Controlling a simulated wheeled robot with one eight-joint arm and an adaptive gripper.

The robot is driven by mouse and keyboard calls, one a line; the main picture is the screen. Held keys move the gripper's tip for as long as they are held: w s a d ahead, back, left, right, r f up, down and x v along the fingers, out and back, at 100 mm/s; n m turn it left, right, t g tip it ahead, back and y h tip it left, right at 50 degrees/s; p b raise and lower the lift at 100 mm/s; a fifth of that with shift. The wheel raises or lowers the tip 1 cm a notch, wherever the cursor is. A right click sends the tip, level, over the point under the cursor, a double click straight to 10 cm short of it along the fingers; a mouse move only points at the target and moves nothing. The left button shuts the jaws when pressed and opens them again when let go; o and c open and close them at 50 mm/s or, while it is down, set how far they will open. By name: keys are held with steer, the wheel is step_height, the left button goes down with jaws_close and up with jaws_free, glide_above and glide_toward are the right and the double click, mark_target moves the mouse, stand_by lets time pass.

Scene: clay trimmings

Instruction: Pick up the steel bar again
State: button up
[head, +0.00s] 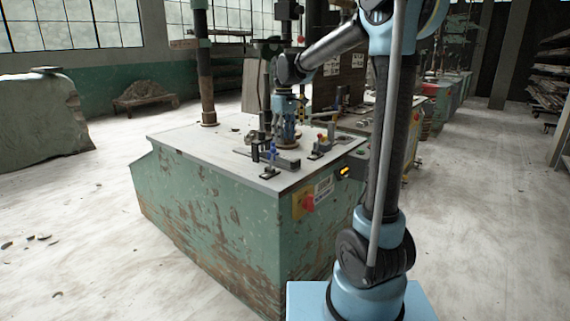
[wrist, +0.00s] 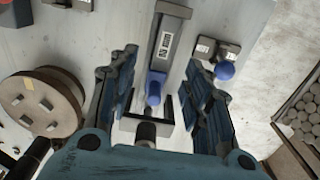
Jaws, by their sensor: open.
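A grey steel bar (wrist: 178,32) with a white printed label lies on the pale tabletop in the wrist view. Its near end meets a blue-handled clamp (wrist: 155,86) with a dark frame. My gripper (wrist: 161,60) is open, with one blue finger on each side of the bar's near end and the clamp. A gap shows between each finger and the bar, and nothing is held. In the head view my gripper (head: 287,131) points down over the machine's table; the bar is small and partly hard to make out there.
The green machine table (head: 200,133) has a red knob (head: 308,202) on its front. A crate of round pieces (wrist: 288,152) stands on the floor.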

mark_target(285, 157)
steer(key=shift+s+d+f, duration=0.1)
steer(key=shift+s+f, duration=0.05)
steer(key=shift+f, duration=1.95)
steer(key=shift+s+f, duration=0.15)
steer(key=shift+f, duration=1.95)
jaws_close()
